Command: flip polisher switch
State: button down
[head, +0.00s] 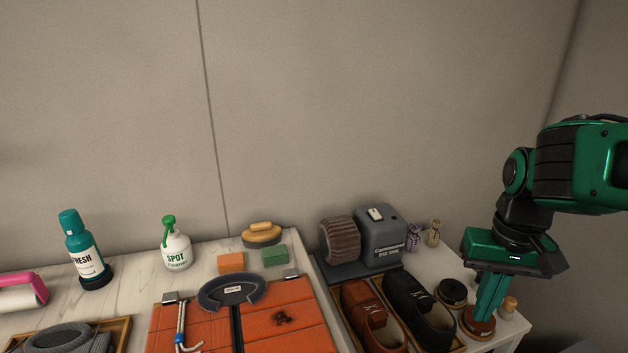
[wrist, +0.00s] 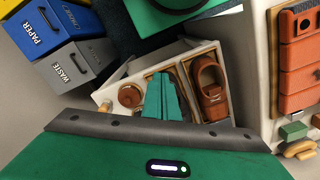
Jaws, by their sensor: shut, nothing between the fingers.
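The polisher (head: 381,241) is a grey box with a striped brown brush roller (head: 340,240) on its left side, on a dark base against the wall in the head view. A small pale switch (head: 375,214) sits on its top; I cannot tell which way it is set. My gripper (head: 484,312) is shut and empty, pointing down to the right of the polisher, in front of a brown tin at the table's right end. In the wrist view my teal fingers (wrist: 160,85) are together, and I cannot make out the polisher.
A brown shoe (head: 366,318) and a black shoe (head: 418,305) stand in a tray before the polisher. An orange case (head: 283,320) lies to the left. Grey and blue bins (wrist: 75,70) show in the wrist view.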

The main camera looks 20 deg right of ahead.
jog(key=w+d+r+n, duration=0.1)
jog(key=w+r+n, duration=0.4)
jog(key=w, duration=0.5)
jog(key=w+d+r+n, duration=0.1)
jog(key=w+r+n, duration=0.2)
jog(key=w+n, duration=0.55)
jog(key=n+t, duration=0.2)
jog(key=n, duration=0.9)
send_near(373, 210)
jog(key=f, duration=0.4)
jog(key=w+f, duration=0.1)
jog(key=f, duration=0.1)
jog(key=shift+a+f, duration=0.15)
jog(key=shift+f, duration=0.05)
